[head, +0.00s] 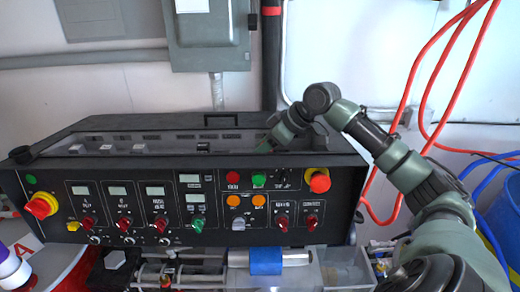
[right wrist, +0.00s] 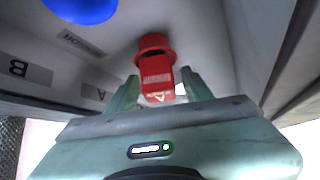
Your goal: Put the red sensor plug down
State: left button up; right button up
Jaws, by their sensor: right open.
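The red sensor plug (right wrist: 155,72) shows in the right wrist view, with a round red collar at its far end and a blocky, labelled body towards me. My right gripper (right wrist: 159,80) is open, with one green finger on each side of the plug's body. Whether either finger touches it is hard to tell. In the head view, my right gripper (head: 272,143) reaches down into the long recess on top of the black console (head: 110,165). The plug cannot be made out there. My left gripper is not in view.
In the right wrist view, a blue round thing (right wrist: 82,7) lies near the plug, beside grey surfaces with a B label (right wrist: 18,68) and an A label (right wrist: 95,93). The console's front carries knobs and a red button (head: 319,181). Red hoses (head: 412,85) hang at the right.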

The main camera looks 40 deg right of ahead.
jog(key=shift+s+d+r+b, duration=0.2)
jog(key=shift+s+r+b, duration=0.15)
jog(key=b+v, duration=0.4)
jog(key=v, duration=0.7)
jog(key=shift+w+r, duration=0.1)
